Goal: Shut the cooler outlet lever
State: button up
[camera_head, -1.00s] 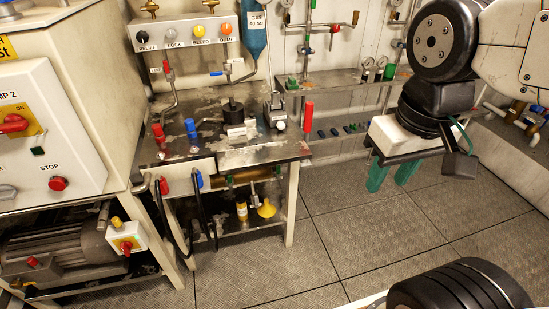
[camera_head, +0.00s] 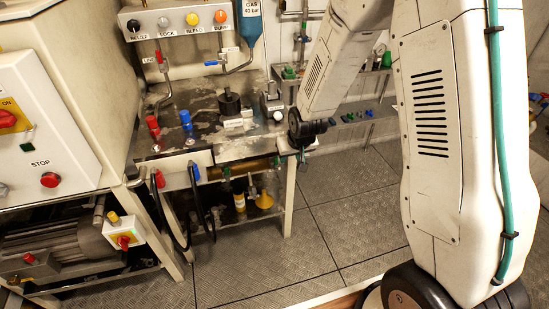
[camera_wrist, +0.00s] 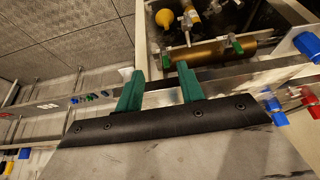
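The brass cooler cylinder (camera_head: 240,171) lies under the front edge of the workbench. In the wrist view the cylinder (camera_wrist: 205,52) has a small green lever (camera_wrist: 166,61) near one end and another green lever (camera_wrist: 237,46) near the other. I cannot tell which is the outlet lever. My gripper (camera_wrist: 160,82) is open with nothing between its green fingers. The nearer green lever shows between and beyond the fingertips, with no clear contact. In the head view my wrist is at the bench's right front corner, and my fingers cannot be made out.
The metal workbench (camera_head: 205,105) carries red (camera_head: 153,126) and blue (camera_head: 186,121) handles. Black hoses (camera_head: 165,215) hang at its front left. The floor (camera_head: 300,255) in front is clear.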

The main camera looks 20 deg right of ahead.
aim_at(276, 161)
jog(key=w+f+t, duration=0.3)
jog(key=f, duration=1.8)
jog(key=w+r+t, duration=0.1)
jog(key=w+t, duration=0.1)
jog(key=t, duration=0.1)
jog(key=w+r+t, duration=0.2)
jog(key=t, duration=0.1)
jog(key=w+r+t, duration=0.1)
jog(key=w+t, duration=0.1)
jog(key=t, duration=0.1)
jog(key=shift+a+r, duration=0.3)
jog(key=shift+r, duration=0.05)
jog(key=shift+w+r+t, duration=0.1)
jog(key=shift+r+t, duration=0.4)
jog(key=shift+t, duration=0.1)
jog(key=w, duration=0.7)
jog(key=shift+w, duration=0.2)
grip_shut()
